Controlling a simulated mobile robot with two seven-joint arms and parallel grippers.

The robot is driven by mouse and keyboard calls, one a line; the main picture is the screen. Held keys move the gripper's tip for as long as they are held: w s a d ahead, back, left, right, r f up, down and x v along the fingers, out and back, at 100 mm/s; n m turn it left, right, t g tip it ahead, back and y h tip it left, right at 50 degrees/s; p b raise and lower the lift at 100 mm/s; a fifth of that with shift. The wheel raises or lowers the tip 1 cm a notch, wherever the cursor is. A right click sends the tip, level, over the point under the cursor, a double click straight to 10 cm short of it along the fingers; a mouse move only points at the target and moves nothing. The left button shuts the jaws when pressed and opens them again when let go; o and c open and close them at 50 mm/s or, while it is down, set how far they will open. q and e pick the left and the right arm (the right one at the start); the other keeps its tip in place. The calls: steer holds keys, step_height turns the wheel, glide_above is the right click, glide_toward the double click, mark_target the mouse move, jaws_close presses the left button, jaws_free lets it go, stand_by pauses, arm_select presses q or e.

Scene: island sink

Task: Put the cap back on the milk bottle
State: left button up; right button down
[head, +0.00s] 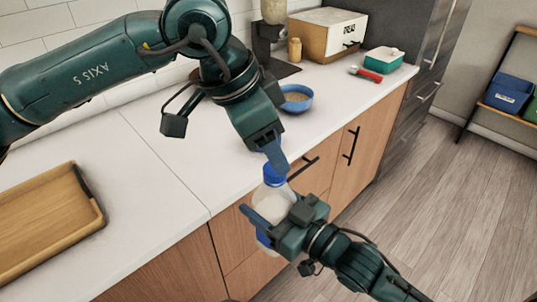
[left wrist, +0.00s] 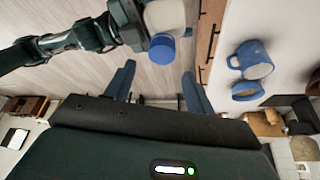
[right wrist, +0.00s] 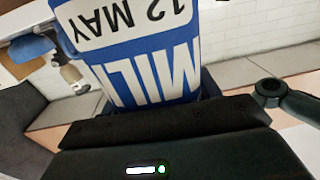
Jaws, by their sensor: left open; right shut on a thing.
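The milk bottle (head: 272,201) is white with a blue label and is held roughly upright in the air in front of the counter's edge. My right gripper (head: 281,216) is shut on its body. The label fills much of the right wrist view (right wrist: 150,45). A blue cap (head: 274,176) sits at the bottle's top; it also shows in the left wrist view (left wrist: 161,49), but I cannot tell whether it is fully seated. My left gripper (head: 277,160) is just above the cap. Its two fingers are apart and empty in the left wrist view (left wrist: 159,82), with the cap beyond their tips.
A wooden tray (head: 98,215) lies on the white counter (head: 150,190) at left. A blue bowl (head: 297,99) stands behind my left gripper. A blue mug (left wrist: 252,60) shows in the left wrist view. A bread box (head: 322,33) and green container (head: 384,60) are farther back.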

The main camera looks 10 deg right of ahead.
arm_select(q)
steer(key=shift+r, duration=0.6)
steer(key=shift+c, duration=0.3)
